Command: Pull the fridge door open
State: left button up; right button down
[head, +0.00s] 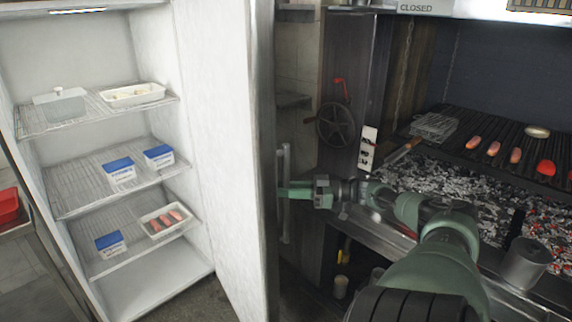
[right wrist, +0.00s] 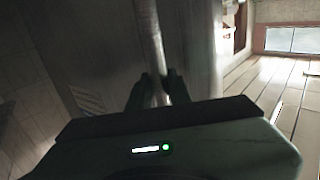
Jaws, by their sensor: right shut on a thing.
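The fridge door (head: 225,140) stands swung open, seen nearly edge-on in the head view. The fridge interior with wire shelves (head: 60,190) shows at the left. The vertical bar handle (head: 285,220) is on the door's outer face. My right gripper (head: 284,191) is at the handle, its fingers around the bar. In the right wrist view the handle bar (right wrist: 150,40) runs down between the two fingers of the right gripper (right wrist: 158,88), which are shut on it. My left gripper is not in view.
Inside the fridge are blue-lidded tubs (head: 120,171), a tray of sausages (head: 163,221) and white containers (head: 133,94). The grill (head: 500,135) with glowing coals is at the right, beside my right arm. A crank wheel (head: 336,126) is behind the door.

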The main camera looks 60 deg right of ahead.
jog(key=c, duration=1.3)
grip_release()
jog(key=shift+w, duration=0.1)
jog(key=v, duration=0.8)
